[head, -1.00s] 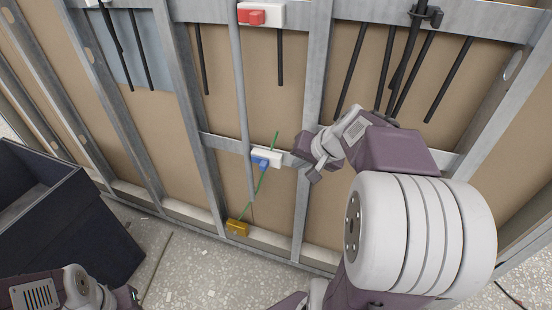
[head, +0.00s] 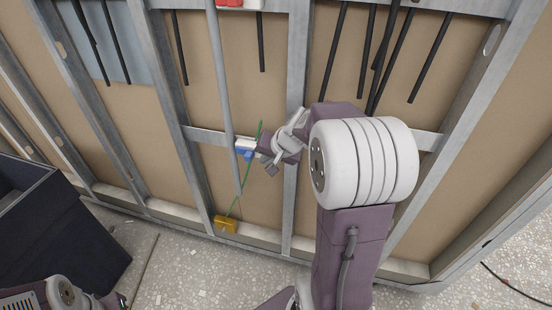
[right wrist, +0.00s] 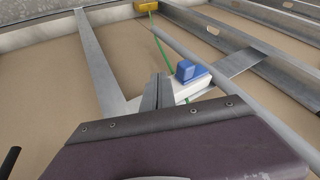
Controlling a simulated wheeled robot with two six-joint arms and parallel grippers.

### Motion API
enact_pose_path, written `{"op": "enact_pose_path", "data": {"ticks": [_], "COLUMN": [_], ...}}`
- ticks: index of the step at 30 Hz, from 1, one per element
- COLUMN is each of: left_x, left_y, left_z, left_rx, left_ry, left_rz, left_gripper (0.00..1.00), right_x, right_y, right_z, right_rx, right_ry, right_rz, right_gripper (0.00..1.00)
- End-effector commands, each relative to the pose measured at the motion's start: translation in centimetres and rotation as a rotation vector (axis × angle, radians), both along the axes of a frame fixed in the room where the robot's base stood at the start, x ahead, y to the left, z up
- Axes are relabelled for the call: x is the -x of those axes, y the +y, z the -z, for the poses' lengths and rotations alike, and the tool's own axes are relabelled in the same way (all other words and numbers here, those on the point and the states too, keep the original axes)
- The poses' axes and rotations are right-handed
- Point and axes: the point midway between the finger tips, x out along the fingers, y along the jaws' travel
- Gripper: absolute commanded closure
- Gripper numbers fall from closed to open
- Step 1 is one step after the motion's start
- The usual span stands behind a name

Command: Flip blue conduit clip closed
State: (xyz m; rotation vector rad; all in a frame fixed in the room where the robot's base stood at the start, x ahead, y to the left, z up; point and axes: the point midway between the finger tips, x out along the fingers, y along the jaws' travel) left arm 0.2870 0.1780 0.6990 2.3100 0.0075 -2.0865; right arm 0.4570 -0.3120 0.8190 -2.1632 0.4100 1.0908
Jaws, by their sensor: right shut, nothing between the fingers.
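The blue clip (head: 244,154) sits on a white base (head: 246,143) on the wall's horizontal rail. In the right wrist view the blue clip (right wrist: 190,71) stands out from its white base (right wrist: 188,90), and a green cable (right wrist: 165,55) runs by it. I cannot tell how far the clip is turned. My right gripper (head: 264,150) is just right of the clip. Its fingers (right wrist: 158,92) are shut and empty, close beside the white base; contact is not clear. Only part of my left arm shows at the bottom left, and its jaw state is unclear.
A grey vertical conduit (head: 221,90) runs close to the clip. A yellow box (head: 227,224) sits below on the cable. A red clip (head: 230,3) is at the top edge. Black rods (head: 340,60) hang at upper right. A dark bin (head: 60,240) stands at left.

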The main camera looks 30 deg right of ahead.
Motion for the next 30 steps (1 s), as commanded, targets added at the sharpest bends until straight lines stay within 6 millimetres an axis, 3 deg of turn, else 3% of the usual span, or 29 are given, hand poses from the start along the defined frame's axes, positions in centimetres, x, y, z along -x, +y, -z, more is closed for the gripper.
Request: {"op": "enact_pose_path", "data": {"ticks": [6,17,24,30], "left_x": [0.0,0.0,0.0,0.0], "left_y": [0.0,0.0,0.0,0.0], "left_z": [-0.8,-0.8,-3.0,-3.3], "left_rx": [0.0,0.0,0.0,0.0], "left_ry": [-0.001,-0.001,-0.001,-0.001], "left_rz": [0.0,0.0,0.0,0.0], "left_gripper": [0.64,0.64,0.64,0.64], "right_x": [-1.6,-1.8,-4.6,-5.7], "right_y": [1.4,1.6,4.1,4.9], "right_z": [-0.2,-0.2,-0.6,-0.2], "right_rx": [0.0,0.0,0.0,-0.002], "right_ry": [0.001,0.001,0.003,0.0], "right_rz": [0.0,0.001,-0.004,0.0], "right_gripper": [1.0,1.0,1.0,1.0]}}
